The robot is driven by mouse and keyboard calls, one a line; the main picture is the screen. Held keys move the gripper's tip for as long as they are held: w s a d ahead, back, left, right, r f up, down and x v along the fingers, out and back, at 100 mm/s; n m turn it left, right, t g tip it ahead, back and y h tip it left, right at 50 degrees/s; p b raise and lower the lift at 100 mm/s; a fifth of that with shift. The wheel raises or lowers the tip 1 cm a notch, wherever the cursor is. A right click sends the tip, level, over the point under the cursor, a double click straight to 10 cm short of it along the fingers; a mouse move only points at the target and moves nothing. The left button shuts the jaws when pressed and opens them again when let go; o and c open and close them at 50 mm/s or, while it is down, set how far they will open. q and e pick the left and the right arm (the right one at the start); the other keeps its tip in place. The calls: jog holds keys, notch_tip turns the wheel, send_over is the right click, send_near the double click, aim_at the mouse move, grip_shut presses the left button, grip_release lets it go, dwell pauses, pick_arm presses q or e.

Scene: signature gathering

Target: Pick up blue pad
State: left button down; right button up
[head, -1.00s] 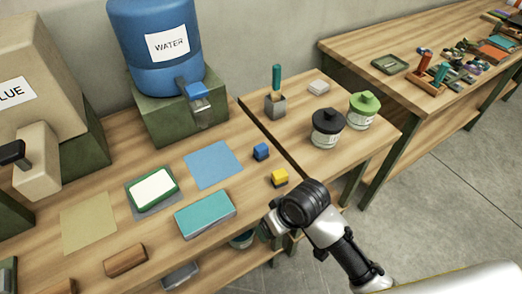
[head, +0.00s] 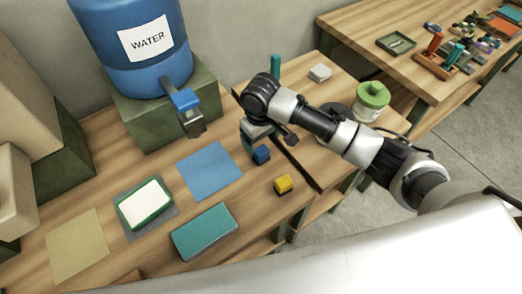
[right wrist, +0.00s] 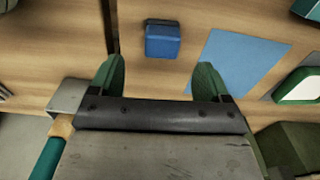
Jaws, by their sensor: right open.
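A small blue block (head: 261,155), which looks like the blue pad, sits on the wooden table beside a flat blue sheet (head: 210,171). In the right wrist view the blue block (right wrist: 162,40) lies just ahead of the gap between my fingers, apart from them, and the blue sheet (right wrist: 236,66) is to its right. My right gripper (right wrist: 157,70) is open with nothing between its green fingers. In the head view it hangs over the table just behind the blue block, its fingers partly hidden. My left gripper is not in view.
A yellow block (head: 283,185) sits nearer the front edge, with a teal box (head: 205,231) to its left. A green-framed white pad (head: 145,203) and a tan sheet (head: 77,246) lie further left. A water dispenser (head: 140,50) stands behind. A green-lidded jar (head: 371,101) is at right.

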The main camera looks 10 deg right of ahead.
aim_at(260, 149)
jog(key=shift+s+f, duration=0.1)
jog(key=shift+f, duration=0.75)
notch_tip(260, 149, down, 4)
jog(key=shift+a+f+p, duration=0.1)
jog(key=shift+f+p, duration=0.15)
jog(key=shift+p, duration=0.55)
jog(key=shift+f, duration=0.45)
jog(key=c, duration=0.7)
jog(key=shift+c, duration=1.3)
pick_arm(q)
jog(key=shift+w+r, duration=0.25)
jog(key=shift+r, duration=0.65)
pick_arm(e)
jog(key=shift+c, duration=0.2)
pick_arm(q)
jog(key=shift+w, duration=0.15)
pick_arm(e)
jog(key=shift+r, duration=0.2)
